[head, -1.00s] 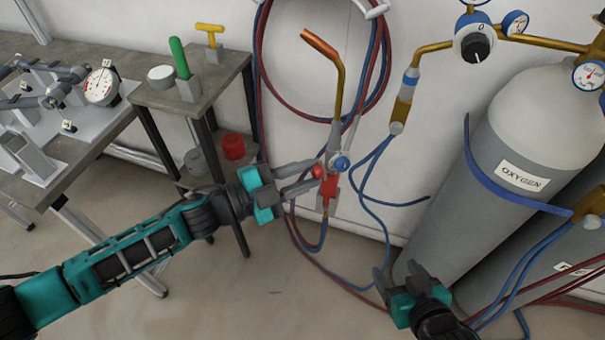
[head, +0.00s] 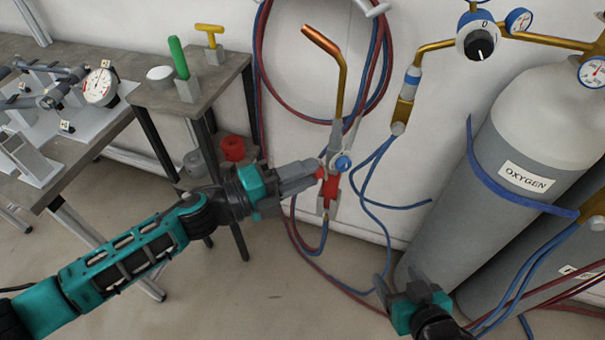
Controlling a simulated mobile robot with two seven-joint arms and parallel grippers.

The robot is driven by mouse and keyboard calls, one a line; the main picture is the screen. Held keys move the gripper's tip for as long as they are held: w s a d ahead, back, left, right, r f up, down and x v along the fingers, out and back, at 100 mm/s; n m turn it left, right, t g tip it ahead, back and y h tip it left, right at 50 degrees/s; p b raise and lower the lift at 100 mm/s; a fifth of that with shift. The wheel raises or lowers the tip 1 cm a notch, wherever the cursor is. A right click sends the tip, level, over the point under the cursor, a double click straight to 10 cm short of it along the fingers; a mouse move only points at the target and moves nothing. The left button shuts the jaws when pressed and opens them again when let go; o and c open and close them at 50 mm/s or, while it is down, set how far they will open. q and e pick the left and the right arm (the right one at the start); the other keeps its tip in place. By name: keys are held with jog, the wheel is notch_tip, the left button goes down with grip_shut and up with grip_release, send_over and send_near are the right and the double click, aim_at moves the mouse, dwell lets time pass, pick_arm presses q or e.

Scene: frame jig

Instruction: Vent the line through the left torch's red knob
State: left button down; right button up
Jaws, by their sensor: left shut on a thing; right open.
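The left torch (head: 342,92) hangs upright against the white wall, with a copper tip, a brass tube and a blue knob (head: 343,163). Its red knob (head: 320,173) is on its left side, partly hidden by my fingers. My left gripper (head: 314,171) comes from the left and is shut on the red knob. A red part of the torch shows just right of the fingertips. My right gripper (head: 402,282) is open and empty, low in front of the oxygen cylinder.
The oxygen cylinder (head: 520,135) with gauges stands at right. Red and blue hoses (head: 262,80) loop on the wall and trail below. A small stand (head: 215,90) and a workbench (head: 75,165) are at left.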

dwell(0.5)
pick_arm(q)
jog(key=c, duration=0.9)
grip_release()
jog(key=b+v, duration=0.1)
jog(key=v, duration=1.2)
jog(key=shift+w+d, duration=0.1)
